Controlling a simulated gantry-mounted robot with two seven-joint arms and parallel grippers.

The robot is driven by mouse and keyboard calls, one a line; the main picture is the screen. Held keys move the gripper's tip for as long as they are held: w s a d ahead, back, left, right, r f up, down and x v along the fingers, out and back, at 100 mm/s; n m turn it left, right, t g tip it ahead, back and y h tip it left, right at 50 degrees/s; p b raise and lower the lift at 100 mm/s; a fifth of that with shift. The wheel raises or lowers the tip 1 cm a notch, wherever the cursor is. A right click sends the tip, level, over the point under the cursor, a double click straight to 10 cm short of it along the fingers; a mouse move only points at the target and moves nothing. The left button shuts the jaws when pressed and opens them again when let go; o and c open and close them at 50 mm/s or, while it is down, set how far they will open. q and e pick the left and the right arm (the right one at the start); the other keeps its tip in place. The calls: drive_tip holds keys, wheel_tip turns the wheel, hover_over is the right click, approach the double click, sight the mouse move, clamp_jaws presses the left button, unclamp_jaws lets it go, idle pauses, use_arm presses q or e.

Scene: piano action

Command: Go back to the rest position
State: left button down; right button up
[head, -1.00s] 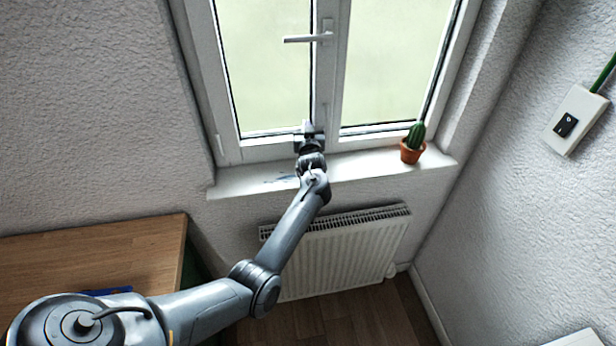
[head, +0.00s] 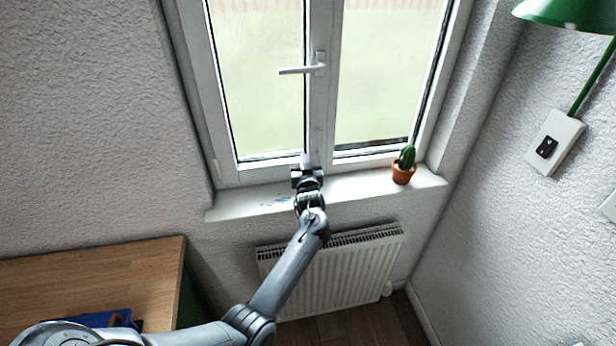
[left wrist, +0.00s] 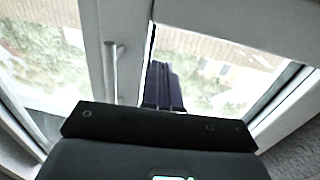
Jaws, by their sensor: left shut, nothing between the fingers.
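My left gripper (head: 305,165) is in front of the lower middle of the white window frame, just above the sill, in the head view. Its fingers also show in the left wrist view (left wrist: 163,85), shut together with nothing between them. The window handle (head: 302,70) sits well above the gripper and points left; it also shows in the left wrist view (left wrist: 115,58). The gripper is apart from the handle. Whether the fingertips touch the frame I cannot tell. My right gripper is in no view.
A potted cactus (head: 403,168) stands on the sill (head: 235,207), right of my gripper. A radiator (head: 345,262) is below. A wooden desk (head: 90,277) is at lower left. A green lamp (head: 565,12) and a wall switch (head: 553,142) are at right.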

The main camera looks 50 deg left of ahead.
use_arm(q)
drive_tip(key=w+d+v, duration=0.1)
drive_tip(key=v, duration=0.7)
drive_tip(key=s+d+f+m+t+h, duration=0.1)
drive_tip(key=s+d+f+m+h, duration=0.15)
drive_tip(key=s+f, duration=0.4)
drive_tip(key=s+d+f+m+t+h, duration=0.1)
drive_tip(key=s+d+f+m, duration=0.1)
drive_tip(key=s+f+m, duration=0.45)
drive_tip(key=s+d+f+m+g+h, duration=0.2)
drive_tip(key=s+d+h, duration=0.4)
drive_tip(key=d, duration=0.6)
drive_tip(key=s+d+f+m+g+h, duration=0.2)
drive_tip(key=s+d+h, duration=0.4)
drive_tip(key=d, duration=0.6)
drive_tip(key=s+d+r+g+p, duration=0.2)
drive_tip(key=s+d+r+g, duration=0.15)
drive_tip(key=s, duration=0.45)
wheel_tip(320, 180, up, 21)
drive_tip(key=p, duration=2)
drive_tip(key=shift+w+a+g+p, duration=0.3)
drive_tip(key=shift+g, duration=0.05)
